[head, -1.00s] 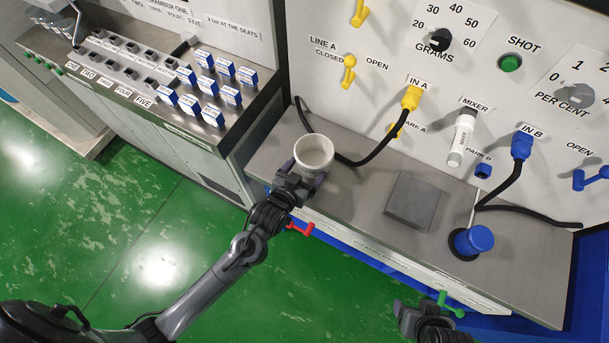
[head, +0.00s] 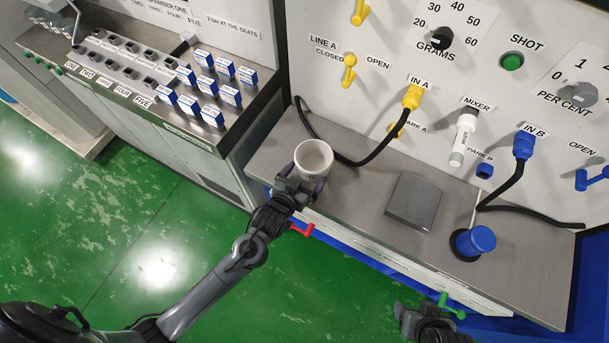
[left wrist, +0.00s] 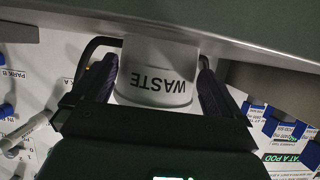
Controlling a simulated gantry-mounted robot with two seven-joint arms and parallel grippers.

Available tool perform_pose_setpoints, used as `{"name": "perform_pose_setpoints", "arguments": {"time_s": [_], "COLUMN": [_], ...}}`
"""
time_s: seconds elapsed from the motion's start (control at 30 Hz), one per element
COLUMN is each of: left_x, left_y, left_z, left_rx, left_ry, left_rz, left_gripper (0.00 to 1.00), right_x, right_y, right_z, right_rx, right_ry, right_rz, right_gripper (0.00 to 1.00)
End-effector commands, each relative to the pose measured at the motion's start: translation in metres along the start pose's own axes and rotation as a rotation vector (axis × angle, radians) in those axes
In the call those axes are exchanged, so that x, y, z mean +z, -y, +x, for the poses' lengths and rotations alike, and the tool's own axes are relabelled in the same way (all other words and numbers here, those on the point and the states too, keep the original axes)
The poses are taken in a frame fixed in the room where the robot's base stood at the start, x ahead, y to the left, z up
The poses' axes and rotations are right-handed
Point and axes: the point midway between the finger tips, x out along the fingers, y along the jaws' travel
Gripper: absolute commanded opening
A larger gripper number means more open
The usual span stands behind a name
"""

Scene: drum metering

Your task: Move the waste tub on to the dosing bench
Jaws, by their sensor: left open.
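The waste tub (head: 313,157) is a white round cup standing on the grey bench top (head: 345,205) near its left end. In the left wrist view its side (left wrist: 158,75) shows the word WASTE, upside down. My left gripper (head: 303,184) is at the tub's front side. Its two fingers (left wrist: 155,85) are open, one on each side of the tub, with a small gap seen at the right finger. My right gripper (head: 428,312) is low at the right, in front of the bench; its jaws are not clear.
A grey square block (head: 413,200) and a blue-capped item (head: 474,241) stand on the bench to the right. A black hose (head: 375,145) runs behind the tub. A red handle (head: 302,230) and a green handle (head: 450,308) stick out at the bench front.

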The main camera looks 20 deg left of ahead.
Motion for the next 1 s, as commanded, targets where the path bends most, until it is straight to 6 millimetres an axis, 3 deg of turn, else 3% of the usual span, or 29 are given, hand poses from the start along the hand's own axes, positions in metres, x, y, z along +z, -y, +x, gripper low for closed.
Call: {"name": "perform_pose_setpoints", "arguments": {"time_s": [0.17,0.7,1.0], "left_x": [-0.001,-0.001,0.0], "left_y": [0.0,-0.001,0.001], "left_z": [-0.016,-0.106,-0.122], "left_rx": [0.0,0.001,0.004], "left_ry": [0.001,0.002,0.029], "left_rz": [0.001,0.0,-0.001], "left_gripper": [1.0,1.0,1.0], "right_x": [-0.001,-0.006,-0.006], "right_y": [0.001,0.001,-0.001], "right_z": [-0.004,-0.017,-0.018], "right_rx": [-0.003,-0.006,0.0], "right_ry": [0.0,-0.001,0.0], "right_rz": [0.004,0.006,0.0], "right_gripper": [0.65,0.65,0.65]}}
